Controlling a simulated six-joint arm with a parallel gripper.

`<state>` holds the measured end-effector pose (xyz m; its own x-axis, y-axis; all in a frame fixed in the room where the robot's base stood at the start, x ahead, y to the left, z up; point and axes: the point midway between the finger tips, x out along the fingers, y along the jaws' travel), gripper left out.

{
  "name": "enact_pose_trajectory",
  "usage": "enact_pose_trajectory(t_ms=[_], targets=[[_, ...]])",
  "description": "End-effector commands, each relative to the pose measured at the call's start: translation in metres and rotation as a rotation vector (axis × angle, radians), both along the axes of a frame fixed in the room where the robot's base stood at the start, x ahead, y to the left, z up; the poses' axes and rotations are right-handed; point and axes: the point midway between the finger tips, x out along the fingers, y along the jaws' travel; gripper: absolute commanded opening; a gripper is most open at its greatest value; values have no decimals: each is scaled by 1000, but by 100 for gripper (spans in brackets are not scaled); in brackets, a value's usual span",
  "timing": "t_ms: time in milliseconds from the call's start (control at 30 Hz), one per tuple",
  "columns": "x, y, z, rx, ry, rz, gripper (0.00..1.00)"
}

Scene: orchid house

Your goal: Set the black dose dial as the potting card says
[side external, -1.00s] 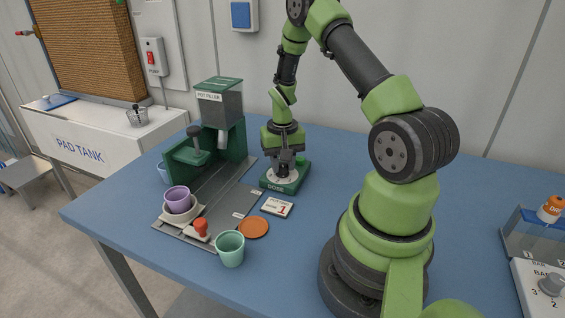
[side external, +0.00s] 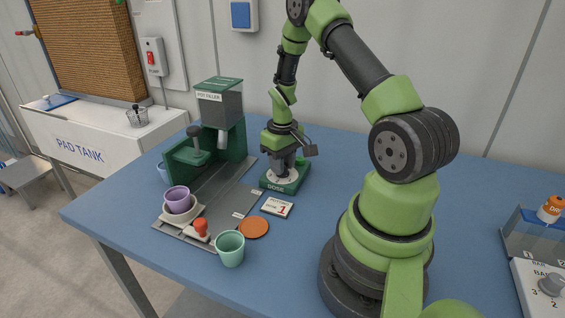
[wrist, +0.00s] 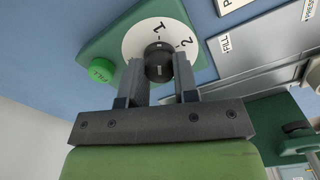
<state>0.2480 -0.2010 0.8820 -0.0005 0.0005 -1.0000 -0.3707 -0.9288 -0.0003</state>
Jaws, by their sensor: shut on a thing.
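The black dose dial (wrist: 159,62) sits on a white face marked 1 and 2, on a green base (side external: 285,184) labelled DOSE. My gripper (wrist: 158,70) points down over it, one finger on each side, shut on the knob. A pale mark on the knob appears to line up with the 1 in the wrist view. In the side view my gripper (side external: 284,168) largely hides the dial. The potting card (side external: 277,206) lies flat in front of the base and shows a red 1.
The pot filler (side external: 219,110) stands left, with a purple pot (side external: 178,199), red-knobbed control (side external: 201,228), orange disc (side external: 253,227) and mint pot (side external: 230,248) nearby. Blue table (side external: 320,230) is clear right of the card.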

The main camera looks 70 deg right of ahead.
Motion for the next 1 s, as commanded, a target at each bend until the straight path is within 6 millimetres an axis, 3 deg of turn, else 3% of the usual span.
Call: enact_pose_trajectory(t_ms=[333, 367, 467, 767, 1000], targets=[[1, -1, 1, -3, -2, 4, 4], [1, -1, 1, -3, -2, 4, 32], [1, -1, 1, -2, -2, 3, 53], [0, 0, 2, -2, -1, 2, 53], [1, -1, 38, -6, -6, 2, 53]])
